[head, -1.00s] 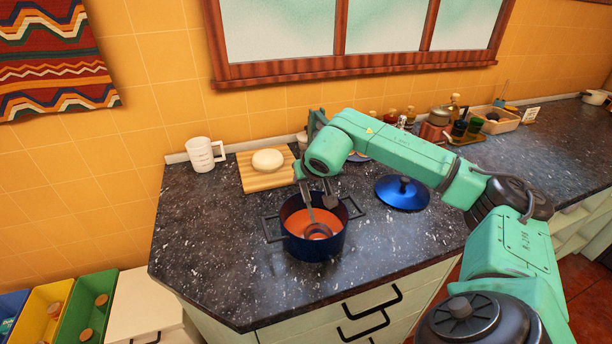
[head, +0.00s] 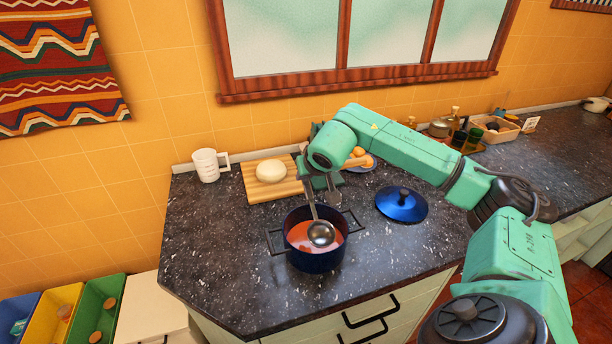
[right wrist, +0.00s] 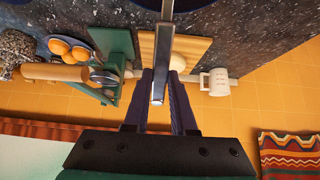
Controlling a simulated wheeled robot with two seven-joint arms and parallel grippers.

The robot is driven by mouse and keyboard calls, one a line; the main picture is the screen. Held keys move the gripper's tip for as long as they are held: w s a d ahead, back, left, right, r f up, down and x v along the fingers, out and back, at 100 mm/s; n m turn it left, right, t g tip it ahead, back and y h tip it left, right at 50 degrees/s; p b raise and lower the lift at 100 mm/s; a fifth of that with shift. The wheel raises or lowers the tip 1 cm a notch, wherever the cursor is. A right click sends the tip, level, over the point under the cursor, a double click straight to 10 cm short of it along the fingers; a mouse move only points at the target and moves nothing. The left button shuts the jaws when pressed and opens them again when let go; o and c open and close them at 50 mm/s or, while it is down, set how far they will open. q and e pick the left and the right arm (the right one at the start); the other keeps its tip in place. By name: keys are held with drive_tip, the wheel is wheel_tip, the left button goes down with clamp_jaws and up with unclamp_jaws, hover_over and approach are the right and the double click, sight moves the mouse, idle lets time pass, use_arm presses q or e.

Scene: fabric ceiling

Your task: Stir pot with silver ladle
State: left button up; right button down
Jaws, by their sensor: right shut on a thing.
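The dark blue pot (head: 316,262) stands on the counter and holds orange-red soup (head: 299,236). The silver ladle (head: 321,233) has its bowl over the pot's opening, with its handle rising to my right gripper. My right gripper (head: 322,193) is above the pot's far side, shut on the ladle's handle. In the right wrist view the handle (right wrist: 165,45) runs between the fingers of the gripper (right wrist: 160,85). Whether the bowl touches the soup is hard to tell. My left gripper is out of view.
A blue lid (head: 401,206) lies right of the pot. A cutting board (head: 262,191) with a pale round item (head: 271,171) and a white mug (head: 206,165) stand behind left. Bottles and a tray (head: 497,133) are at the back right. The front counter is clear.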

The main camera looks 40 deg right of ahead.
drive_tip(key=shift+r+p, duration=1.75)
drive_tip(key=shift+r, duration=0.85)
wheel_tip(320, 180, up, 3)
drive_tip(key=p, duration=0.2)
drive_tip(key=shift+p, duration=0.3)
drive_tip(key=shift+f, duration=0.2)
